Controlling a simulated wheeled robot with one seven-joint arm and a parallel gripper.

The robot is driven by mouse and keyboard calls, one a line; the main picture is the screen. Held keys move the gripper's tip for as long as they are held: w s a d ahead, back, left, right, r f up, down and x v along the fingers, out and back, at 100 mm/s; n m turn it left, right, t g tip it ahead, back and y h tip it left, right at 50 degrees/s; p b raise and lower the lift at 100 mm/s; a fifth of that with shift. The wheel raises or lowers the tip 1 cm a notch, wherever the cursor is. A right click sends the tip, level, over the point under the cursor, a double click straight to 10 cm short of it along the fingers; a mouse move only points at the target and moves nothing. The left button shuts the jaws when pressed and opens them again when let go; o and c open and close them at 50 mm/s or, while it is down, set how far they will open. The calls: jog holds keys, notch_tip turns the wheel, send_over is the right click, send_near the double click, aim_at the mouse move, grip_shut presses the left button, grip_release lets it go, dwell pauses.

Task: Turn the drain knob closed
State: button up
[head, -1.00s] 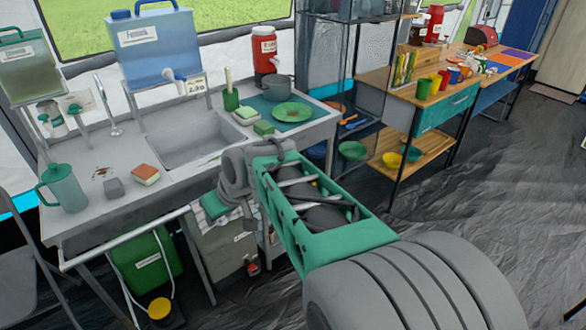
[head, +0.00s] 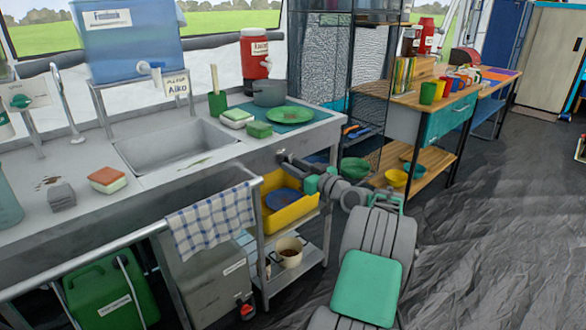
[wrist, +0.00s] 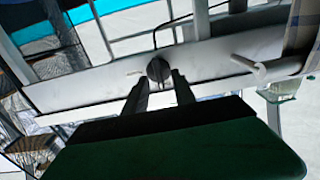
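The drain knob (wrist: 158,69) is a small dark round knob on the pale front panel of the sink unit in the wrist view. My gripper (wrist: 160,80) points at it with two dark fingers, one on each side. The fingers are apart, with the knob between or just beyond their tips; I cannot tell whether they touch it.
A checked towel (head: 208,218) hangs on the front rail left of my arm. A yellow bin (head: 290,212) and a cup (head: 288,252) sit on shelves below. A green plate (head: 291,115) lies on the counter.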

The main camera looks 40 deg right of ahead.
jog(key=shift+w, duration=0.55)
grip_shut()
jog(key=shift+d, duration=0.1)
